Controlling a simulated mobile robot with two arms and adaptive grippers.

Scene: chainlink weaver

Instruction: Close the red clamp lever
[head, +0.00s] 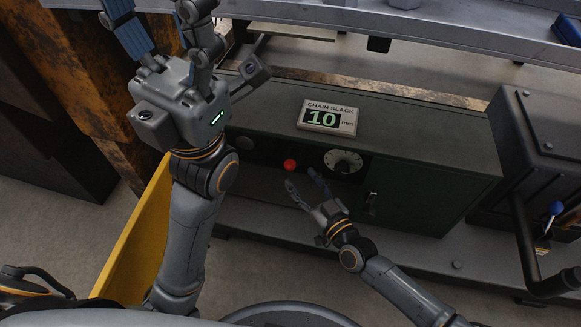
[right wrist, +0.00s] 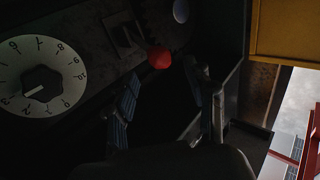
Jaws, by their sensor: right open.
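The red clamp lever shows as a red ball knob (head: 290,165) on the front of the dark green cabinet, left of a white dial. In the right wrist view the red knob (right wrist: 160,58) sits ahead, between the lines of the two fingers. Its lever arm is lost in shadow. My right gripper (head: 305,183) is open just below the knob, fingers pointing up toward it, apart from it as far as I can tell. My left gripper (head: 158,12) is raised at the upper left with its fingers spread; its tips reach the picture's top edge.
The dial (head: 343,161) is right of the knob, and a "CHAIN SLACK 10 mm" display (head: 328,117) sits on the cabinet (head: 435,135). A yellow panel (head: 146,235) stands at left. A blue-knobbed lever (head: 556,208) is at far right. Grey rails cross the top.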

